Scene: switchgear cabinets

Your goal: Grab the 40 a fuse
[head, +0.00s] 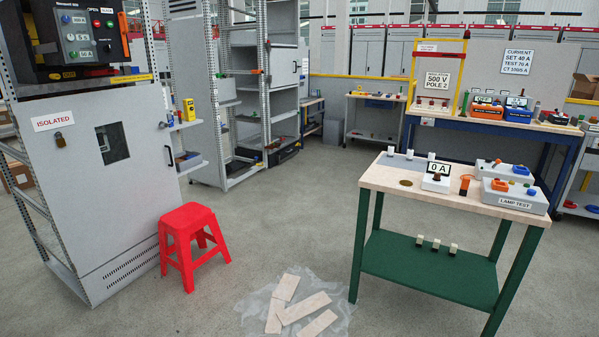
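I cannot see any 40 A marking, so I cannot tell which part is the 40 A fuse. Small white fuse-like pieces (390,151) stand along the back left edge of the near workbench (384,177). Three more small pale and dark fuse-like blocks (436,243) stand on its green lower shelf (400,262). Their labels are too small to read. A meter reading "0 A" (438,169) stands on the bench top. My gripper is not in view.
A lamp test box (514,200) sits on the bench's right side. A red stool (193,232) stands before the isolated cabinet (75,190) at left. Loose boards on plastic sheeting (297,308) lie on the floor. Floor between stool and bench is otherwise clear.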

